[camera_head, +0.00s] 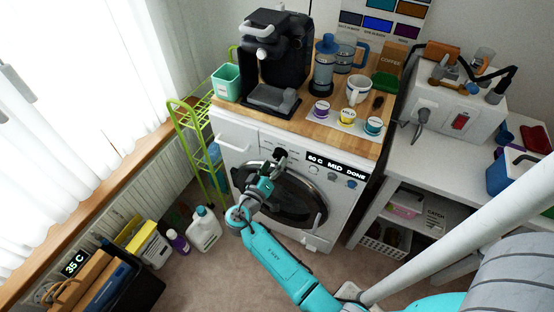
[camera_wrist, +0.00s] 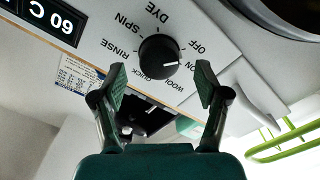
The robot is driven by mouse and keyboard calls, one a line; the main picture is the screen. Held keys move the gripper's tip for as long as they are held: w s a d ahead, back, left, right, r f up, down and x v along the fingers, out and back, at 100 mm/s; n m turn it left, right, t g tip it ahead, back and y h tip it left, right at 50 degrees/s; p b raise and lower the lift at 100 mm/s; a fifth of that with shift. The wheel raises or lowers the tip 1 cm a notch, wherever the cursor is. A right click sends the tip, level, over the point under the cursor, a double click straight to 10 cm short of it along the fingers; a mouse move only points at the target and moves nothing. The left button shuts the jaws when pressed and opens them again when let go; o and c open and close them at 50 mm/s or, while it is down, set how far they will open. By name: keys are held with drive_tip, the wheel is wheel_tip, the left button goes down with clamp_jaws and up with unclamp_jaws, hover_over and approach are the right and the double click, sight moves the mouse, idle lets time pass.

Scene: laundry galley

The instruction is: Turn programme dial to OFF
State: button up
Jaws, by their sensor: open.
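The programme dial (camera_wrist: 158,54) is a round black knob on the washing machine's white panel. Its white mark points right in the wrist view, toward a label ending in "ON" that is partly covered; the "OFF" label (camera_wrist: 198,46) is just above that. DYE, SPIN, RINSE, QUICK and WOOL ring the rest. My gripper (camera_wrist: 160,80) is open and empty, its fingers apart, with the dial seen between and beyond the tips; contact cannot be made out.
The machine's display (camera_head: 337,166) reads "60 C MID DONE". A coffee maker (camera_head: 279,50), mug (camera_head: 358,88) and capsules stand on the wooden top. A green rack (camera_head: 188,125) is at the left, and bottles (camera_head: 205,230) stand on the floor. A white shelf (camera_head: 437,155) is at right.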

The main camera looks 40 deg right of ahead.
drive_tip(key=v, duration=0.9)
drive_tip(key=shift+a, duration=0.1)
drive_tip(key=shift+s, duration=0.1)
drive_tip(key=s+a+f+n+t+y, duration=0.25)
drive_tip(key=s+f+n+y, duration=0.5)
drive_tip(key=s+f, duration=0.6)
drive_tip(key=s+a+r+t+y, duration=0.1)
drive_tip(key=s+a+y, duration=0.35)
drive_tip(key=s, duration=0.35)
drive_tip(key=s+a+r+t+y, duration=0.1)
drive_tip(key=s+r, duration=0.3)
drive_tip(key=r, duration=0.3)
drive_tip(key=s+a+r+m+t+y, duration=0.1)
drive_tip(key=s+a+r+t+y, duration=0.1)
drive_tip(key=s+r, duration=0.3)
drive_tip(key=s+a+r+t+y, duration=0.2)
drive_tip(key=s+r, duration=0.3)
drive_tip(key=r, duration=0.6)
